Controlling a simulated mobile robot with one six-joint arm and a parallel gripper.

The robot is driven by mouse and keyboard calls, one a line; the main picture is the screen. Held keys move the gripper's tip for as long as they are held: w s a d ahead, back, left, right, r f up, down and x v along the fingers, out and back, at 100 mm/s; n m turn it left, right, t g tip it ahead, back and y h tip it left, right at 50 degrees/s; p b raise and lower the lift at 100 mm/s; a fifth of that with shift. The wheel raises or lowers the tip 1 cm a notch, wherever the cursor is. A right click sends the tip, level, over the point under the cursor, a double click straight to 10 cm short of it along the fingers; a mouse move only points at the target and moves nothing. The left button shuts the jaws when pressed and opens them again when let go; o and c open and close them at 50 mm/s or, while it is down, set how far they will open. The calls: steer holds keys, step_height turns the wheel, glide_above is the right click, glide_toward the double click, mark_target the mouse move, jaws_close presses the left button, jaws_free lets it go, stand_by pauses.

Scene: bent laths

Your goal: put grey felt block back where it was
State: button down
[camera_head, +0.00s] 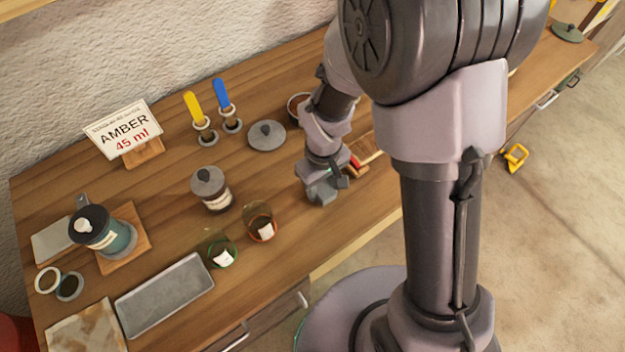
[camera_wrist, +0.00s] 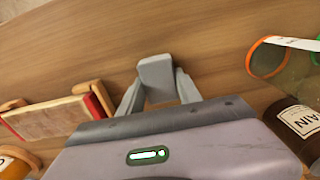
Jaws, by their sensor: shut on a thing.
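The grey felt block (camera_wrist: 156,76) is between the two fingertips of my gripper (camera_wrist: 158,88) in the wrist view. My gripper is shut on it. In the head view my gripper (camera_head: 322,190) points down over the wooden bench, right of the orange-rimmed glass. The block (camera_head: 322,197) shows there at the fingertips, partly covered by the fingers. I cannot tell whether the block touches the bench top.
An orange-rimmed glass (camera_head: 261,228) and a green-rimmed glass (camera_head: 222,255) stand left of my gripper. A lidded jar (camera_head: 211,190) stands behind them. A wooden piece with a red strip (camera_wrist: 55,115) lies close on the other side. The bench's front edge (camera_head: 355,243) is near.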

steer(key=shift+d+r, duration=0.1)
steer(key=shift+s, duration=0.1)
steer(key=c, duration=0.8)
jaws_free()
step_height(320, 180, up, 12)
steer(key=p, duration=0.5)
step_height(320, 180, up, 13)
steer(key=m+t+y, duration=0.1)
steer(key=m+t, duration=0.2)
steer(key=m, duration=0.3)
glide_above(322, 186)
steer(key=s+d, duration=0.5)
steer(key=s+r+m+t, duration=0.1)
steer(key=s+r, duration=0.1)
steer(key=s+d+r+m+t, duration=0.1)
steer(key=s+r+m, duration=0.1)
steer(key=s+d+r+m+y, duration=0.1)
steer(key=s+r+m, duration=0.1)
steer(key=shift+s+t, duration=0.35)
steer(key=shift+t, duration=0.05)
steer(key=shift+f, duration=0.2)
